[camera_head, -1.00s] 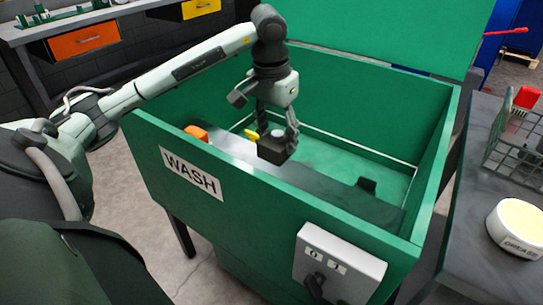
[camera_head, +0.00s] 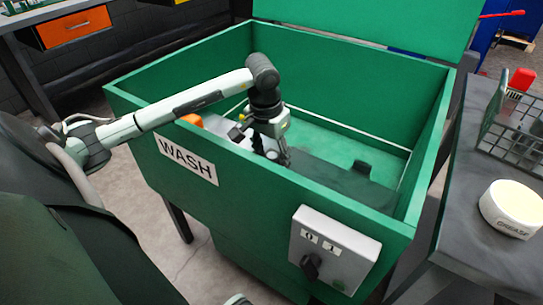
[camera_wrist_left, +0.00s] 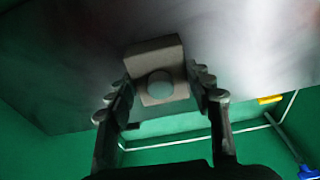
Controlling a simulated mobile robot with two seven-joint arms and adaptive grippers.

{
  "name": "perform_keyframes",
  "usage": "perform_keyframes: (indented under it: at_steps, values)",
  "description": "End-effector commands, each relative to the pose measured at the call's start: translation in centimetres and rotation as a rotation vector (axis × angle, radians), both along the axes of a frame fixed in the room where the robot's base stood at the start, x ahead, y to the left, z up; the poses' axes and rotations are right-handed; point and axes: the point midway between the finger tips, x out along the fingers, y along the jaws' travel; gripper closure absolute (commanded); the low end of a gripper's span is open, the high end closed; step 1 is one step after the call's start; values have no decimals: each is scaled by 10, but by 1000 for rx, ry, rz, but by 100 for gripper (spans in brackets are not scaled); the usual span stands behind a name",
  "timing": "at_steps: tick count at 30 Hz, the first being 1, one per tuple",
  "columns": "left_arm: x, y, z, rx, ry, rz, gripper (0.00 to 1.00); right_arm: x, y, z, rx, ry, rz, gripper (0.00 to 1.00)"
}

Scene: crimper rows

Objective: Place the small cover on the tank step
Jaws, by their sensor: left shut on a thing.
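The cover cannot be made out clearly there. The tank step (camera_head: 335,180) is a dark grey surface inside the tank. It also fills the upper part of the left wrist view (camera_wrist_left: 70,75). I cannot tell whether the cover touches it. My right gripper is not in view.
A small dark block (camera_head: 361,167) stands on the step's far side. An orange item (camera_head: 191,119) lies near the tank's left end. A yellow item (camera_wrist_left: 269,100) and a blue item (camera_wrist_left: 308,172) show low down. A bench with a grease tub (camera_head: 512,208) and wire basket stands right.

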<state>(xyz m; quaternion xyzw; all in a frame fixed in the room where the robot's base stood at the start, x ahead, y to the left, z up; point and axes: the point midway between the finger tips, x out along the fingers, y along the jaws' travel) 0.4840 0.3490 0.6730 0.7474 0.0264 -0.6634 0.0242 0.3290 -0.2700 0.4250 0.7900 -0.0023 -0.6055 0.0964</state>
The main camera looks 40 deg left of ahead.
Motion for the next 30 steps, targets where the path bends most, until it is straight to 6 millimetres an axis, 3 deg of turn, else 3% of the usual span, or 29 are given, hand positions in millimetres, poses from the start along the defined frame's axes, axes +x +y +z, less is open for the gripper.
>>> perform_keyframes:
  at_steps: [11, 12, 17, 28, 30]
  values:
    - [1, 0, -1, 0, -3, 0, 98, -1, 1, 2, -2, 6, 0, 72]
    - [0, 0, -2, 0, -1, 0, 48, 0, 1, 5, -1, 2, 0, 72]
    - [0, 0, -1, 0, -1, 0, 28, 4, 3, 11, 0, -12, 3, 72]
    - [0, 0, 1, -1, -1, 0, 28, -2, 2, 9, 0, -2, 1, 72]
    - [1, 1, 6, 1, -4, 0, 28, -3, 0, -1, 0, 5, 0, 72]
